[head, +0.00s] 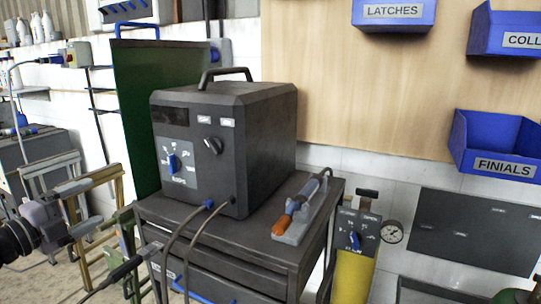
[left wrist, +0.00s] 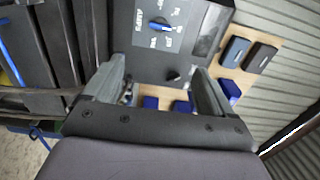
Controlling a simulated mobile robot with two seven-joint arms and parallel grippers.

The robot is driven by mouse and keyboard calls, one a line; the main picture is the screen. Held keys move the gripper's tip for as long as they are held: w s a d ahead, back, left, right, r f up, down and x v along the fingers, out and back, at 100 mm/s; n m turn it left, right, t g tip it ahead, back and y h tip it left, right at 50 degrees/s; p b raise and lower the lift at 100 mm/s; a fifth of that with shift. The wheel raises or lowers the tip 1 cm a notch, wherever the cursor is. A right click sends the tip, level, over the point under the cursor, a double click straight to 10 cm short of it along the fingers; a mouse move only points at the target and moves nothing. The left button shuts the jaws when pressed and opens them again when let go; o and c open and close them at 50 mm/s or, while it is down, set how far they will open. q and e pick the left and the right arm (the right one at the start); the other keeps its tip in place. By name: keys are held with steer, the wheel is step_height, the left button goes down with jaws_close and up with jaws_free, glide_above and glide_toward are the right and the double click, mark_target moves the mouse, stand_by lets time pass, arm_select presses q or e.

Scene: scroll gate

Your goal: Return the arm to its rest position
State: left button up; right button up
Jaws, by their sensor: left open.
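My left gripper (head: 82,207) is at the left of the head view, in front of yellowish trestles and left of the dark cart. In the left wrist view my left gripper (left wrist: 160,87) has its two grey fingers spread apart, with nothing held between them. The dark power unit (left wrist: 155,45) is beyond the fingers in that view. My right gripper is not in view.
The power unit (head: 222,145) stands on the cart (head: 237,240), beside an orange-tipped tool (head: 285,223) in a grey holder. Cables hang in front of the cart. A gauge (head: 392,232) and blue bins (head: 497,150) are at the right.

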arm_select(q)
steer(key=s+d+f+n+g+y, duration=0.1)
steer(key=s+d+f+n, duration=0.3)
steer(key=f, duration=0.4)
steer(key=s+d+f+n, duration=0.2)
steer(key=d+f+n, duration=0.1)
steer(key=d+f, duration=0.4)
steer(key=s+d+f+n+g+y, duration=0.1)
steer(key=s+d+f+n, duration=0.25)
steer(key=f, duration=0.55)
steer(key=s+d+f+n+g+y, duration=0.1)
steer(key=s+d+f+n+g, duration=0.1)
steer(key=s+d+f+n, duration=0.2)
steer(key=s+d+f+n+g+y, duration=0.1)
steer(key=s+d+f+n, duration=0.3)
steer(key=s+f, duration=0.4)
steer(key=s+n+g, duration=0.1)
steer(key=s, duration=0.4)
steer(key=shift+s+y, duration=0.15)
steer(key=shift+y, duration=0.15)
